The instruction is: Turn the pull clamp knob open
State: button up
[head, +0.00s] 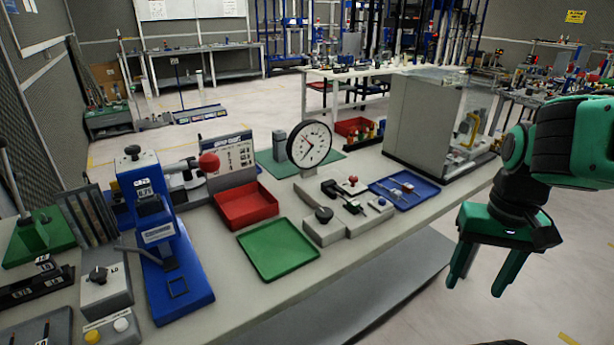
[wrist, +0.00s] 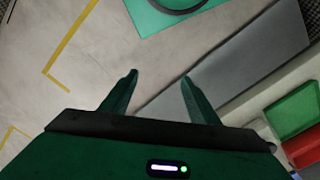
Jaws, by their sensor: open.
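A grey clamp fixture (head: 338,224) stands on the workbench, right of the green tray. It carries a black round knob (head: 324,214) at its front left, dark lever parts in the middle and a small red knob (head: 353,180) at the back. I cannot tell for sure which one is the pull clamp knob. My gripper (head: 475,289) is open and empty, fingers pointing down, to the right of the bench and well apart from the fixture. In the wrist view my gripper (wrist: 160,76) has nothing between its fingers, with floor beyond. The fixture is not visible there.
On the workbench (head: 225,300) are a green tray (head: 280,250), a red bin (head: 246,206), a blue tray (head: 405,188), a dial gauge (head: 309,145) and a blue press (head: 170,265). A grey clear-fronted enclosure (head: 425,120) stands at the bench's right end. Floor beside my gripper is free.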

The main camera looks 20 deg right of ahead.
aim_at(354, 179)
jog(key=z, duration=1.25)
jog(key=k, duration=0.6)
jog(key=u, duration=1.2)
jog(key=i, duration=1)
